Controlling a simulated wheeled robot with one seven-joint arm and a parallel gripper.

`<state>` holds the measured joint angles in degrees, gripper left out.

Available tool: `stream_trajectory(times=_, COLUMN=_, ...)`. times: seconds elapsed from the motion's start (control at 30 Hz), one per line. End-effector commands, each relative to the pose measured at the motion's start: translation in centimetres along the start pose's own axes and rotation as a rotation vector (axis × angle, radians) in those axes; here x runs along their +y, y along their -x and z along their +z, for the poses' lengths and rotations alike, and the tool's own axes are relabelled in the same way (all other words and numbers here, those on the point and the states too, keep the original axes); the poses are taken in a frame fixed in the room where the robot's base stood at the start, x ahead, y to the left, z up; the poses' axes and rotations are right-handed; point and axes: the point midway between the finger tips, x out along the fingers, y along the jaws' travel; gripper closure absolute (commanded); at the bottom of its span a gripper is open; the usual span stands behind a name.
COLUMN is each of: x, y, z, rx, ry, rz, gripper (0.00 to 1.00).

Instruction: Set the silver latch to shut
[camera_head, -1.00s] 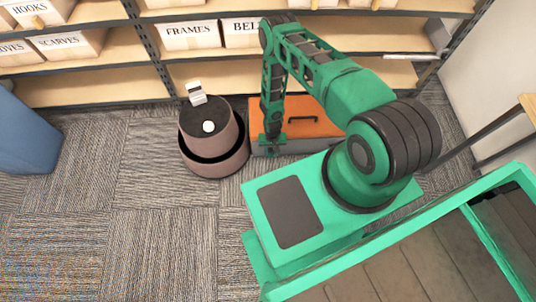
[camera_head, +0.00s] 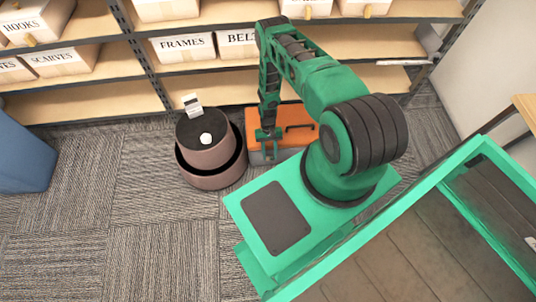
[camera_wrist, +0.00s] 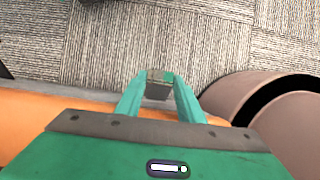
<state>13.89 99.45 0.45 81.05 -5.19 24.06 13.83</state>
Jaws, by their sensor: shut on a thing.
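An orange toolbox (camera_head: 283,117) with a grey lower part and a black handle (camera_head: 300,128) stands on the carpet by the shelf. My gripper (camera_head: 269,155) is at its front side, pointing down. In the wrist view my gripper (camera_wrist: 159,84) has its two green fingers close together around a small grey piece (camera_wrist: 158,90), which looks like the silver latch. The orange lid (camera_wrist: 25,117) shows behind the fingers. The fingers hide much of the latch, and I cannot tell its exact position.
A round brown two-tier stand (camera_head: 213,160) is just left of the toolbox, with a white round object (camera_head: 206,138) and a small white item (camera_head: 192,105) on top. Shelving with labelled boxes (camera_head: 183,47) runs behind. A blue bin (camera_head: 22,150) is far left. Carpet in front is free.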

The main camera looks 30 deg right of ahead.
Motion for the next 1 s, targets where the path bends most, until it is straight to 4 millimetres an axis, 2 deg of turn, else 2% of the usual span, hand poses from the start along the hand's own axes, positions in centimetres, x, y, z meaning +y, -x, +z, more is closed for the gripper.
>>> stream_trajectory(times=0.5, x=0.2, y=0.5, z=-0.4, rx=-0.042, ry=-0.006, rz=-0.015, gripper=1.0)
stream_trajectory(times=0.53, x=0.2, y=0.5, z=-0.4, rx=-0.042, ry=-0.006, rz=-0.015, gripper=0.59)
stream_trajectory(times=0.6, x=0.3, y=0.5, z=-0.4, rx=-0.042, ry=-0.006, rz=-0.015, gripper=0.47)
stream_trajectory(times=0.87, x=0.3, y=0.5, z=-0.3, rx=-0.043, ry=-0.007, rz=-0.014, gripper=0.47)
stream_trajectory(times=1.0, x=0.3, y=1.2, z=-0.5, rx=-0.042, ry=-0.007, rz=-0.014, gripper=0.47)
